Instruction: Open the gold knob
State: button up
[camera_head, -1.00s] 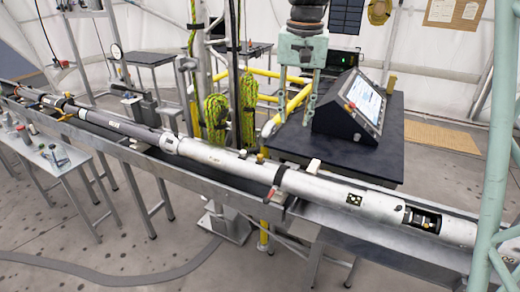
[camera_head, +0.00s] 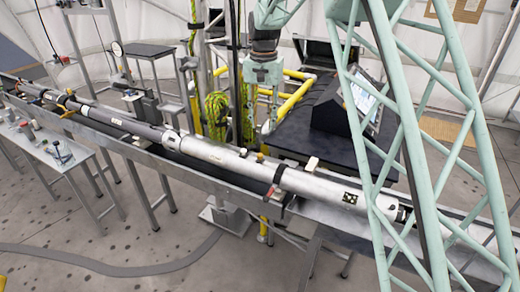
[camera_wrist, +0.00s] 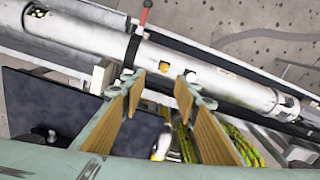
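The gold knob (camera_wrist: 164,68) sits on the upper side of the long silver tube (camera_wrist: 215,78) in the wrist view, between and just beyond my fingertips. It is a small yellow spot on the tube (camera_head: 325,186) in the head view (camera_head: 260,157). My gripper (camera_wrist: 161,84) is open and empty, its tan-padded fingers apart and not touching the knob. In the head view, my gripper (camera_head: 263,108) hangs above and behind the tube, fingers downward.
A white piece (camera_wrist: 190,76) is beside the knob. A dark strap with a red handle (camera_wrist: 146,14) crosses the tube. A dark table (camera_head: 300,132) with a console stands behind. Yellow-green ropes (camera_head: 217,112) and yellow rails (camera_head: 296,103) are near my gripper.

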aim_at(260, 155)
jog(key=shift+w+a+f, duration=0.55)
jog(key=shift+a+f, duration=0.05)
jog(key=shift+f, duration=0.05)
jog(key=shift+f, duration=0.1)
jog(key=shift+f, duration=6.8)
jog(key=c, duration=0.9)
